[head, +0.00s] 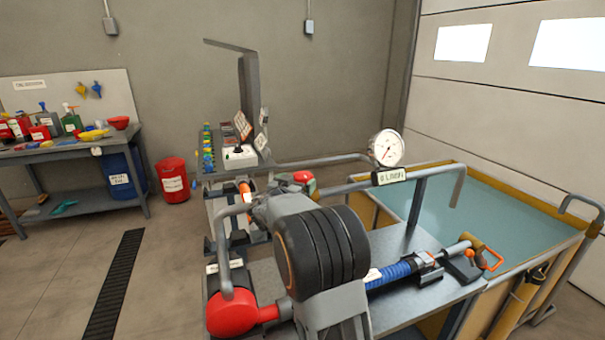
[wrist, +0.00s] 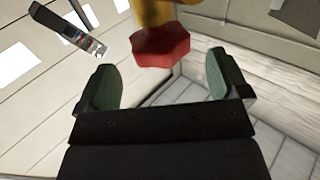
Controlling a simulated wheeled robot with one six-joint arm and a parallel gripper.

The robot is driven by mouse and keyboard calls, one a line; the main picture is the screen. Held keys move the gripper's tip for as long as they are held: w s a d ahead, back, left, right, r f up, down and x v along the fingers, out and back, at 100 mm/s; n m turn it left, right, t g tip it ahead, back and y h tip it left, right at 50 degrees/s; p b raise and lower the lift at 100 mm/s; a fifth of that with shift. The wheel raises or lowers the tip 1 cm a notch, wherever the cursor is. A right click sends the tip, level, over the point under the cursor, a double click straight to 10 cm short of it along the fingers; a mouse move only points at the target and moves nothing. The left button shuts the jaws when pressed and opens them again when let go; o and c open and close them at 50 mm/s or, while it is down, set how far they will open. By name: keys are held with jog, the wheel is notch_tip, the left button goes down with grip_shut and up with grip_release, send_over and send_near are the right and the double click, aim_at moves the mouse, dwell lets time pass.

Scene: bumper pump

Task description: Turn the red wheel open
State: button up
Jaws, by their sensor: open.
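The red wheel (wrist: 162,48) shows in the wrist view as a faceted red knob on a yellow body, at the top centre. My gripper (wrist: 160,85) is open, with its two green-padded fingers apart and nothing between them. The wheel lies beyond the fingertips, roughly centred between them, and I see no contact. In the head view a small red part (head: 303,177) shows behind my arm; I cannot tell if it is the same wheel. My gripper is mostly hidden there.
A gauge (head: 386,148) stands on the pipe frame. A blue hose (head: 390,274) runs along the metal bench to the right, beside a water-filled tank (head: 490,215). A larger red rounded part (head: 232,313) is in front. A red bin (head: 172,182) and workbench (head: 75,150) stand at left.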

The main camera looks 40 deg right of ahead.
aim_at(303, 174)
jog(key=shift+p+x, duration=0.55)
jog(key=shift+x, duration=1.9)
jog(key=shift+c, duration=0.3)
jog(key=c, duration=0.9)
jog(key=shift+o, duration=0.2)
jog(key=shift+f+b, duration=0.15)
jog(key=shift+b, duration=0.3)
